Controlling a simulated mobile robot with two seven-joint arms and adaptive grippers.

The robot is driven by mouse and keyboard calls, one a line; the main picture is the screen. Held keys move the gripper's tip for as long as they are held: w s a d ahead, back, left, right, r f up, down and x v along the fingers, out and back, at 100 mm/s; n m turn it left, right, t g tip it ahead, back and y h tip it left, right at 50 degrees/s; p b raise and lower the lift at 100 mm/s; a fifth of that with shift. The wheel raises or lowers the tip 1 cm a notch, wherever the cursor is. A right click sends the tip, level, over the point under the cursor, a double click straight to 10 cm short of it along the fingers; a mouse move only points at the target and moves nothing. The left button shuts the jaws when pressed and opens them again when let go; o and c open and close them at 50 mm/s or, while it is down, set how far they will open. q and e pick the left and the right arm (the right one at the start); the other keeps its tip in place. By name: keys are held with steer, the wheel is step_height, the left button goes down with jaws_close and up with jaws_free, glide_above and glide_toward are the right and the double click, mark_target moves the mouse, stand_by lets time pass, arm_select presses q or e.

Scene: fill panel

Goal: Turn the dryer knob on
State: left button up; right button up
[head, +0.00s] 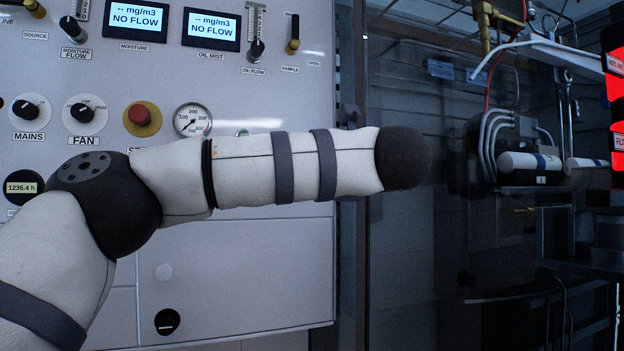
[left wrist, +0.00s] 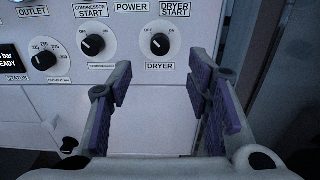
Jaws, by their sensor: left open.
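The dryer knob (left wrist: 160,44) is a black dial on a white round plate, in the upper middle of the left wrist view. A DRYER label sits below it and DRYER START above. Its pointer appears to lean up-left, toward the OFF mark. My left gripper (left wrist: 159,76) is open and empty. Its two purple-padded fingers stand left and right below the knob, apart from it in the picture. In the head view my left arm crosses the panel; the gripper and the dryer knob cannot be seen there. My right gripper is in neither view.
The compressor knob (left wrist: 93,44) and an outlet dial (left wrist: 44,60) are left of the dryer knob. The head view shows the mains knob (head: 26,110), fan knob (head: 82,112), a red stop button (head: 140,115) and a gauge (head: 192,121). Dark glass and piping are at right.

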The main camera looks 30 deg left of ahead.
arm_select(q)
steer(key=b+x, duration=0.2)
steer(key=x, duration=0.9)
steer(key=shift+b, duration=0.35)
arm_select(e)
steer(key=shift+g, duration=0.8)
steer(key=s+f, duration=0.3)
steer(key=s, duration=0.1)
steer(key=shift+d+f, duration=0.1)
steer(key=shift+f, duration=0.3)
arm_select(q)
steer(key=shift+f, duration=0.1)
steer(key=shift+c, duration=0.3)
jaws_close()
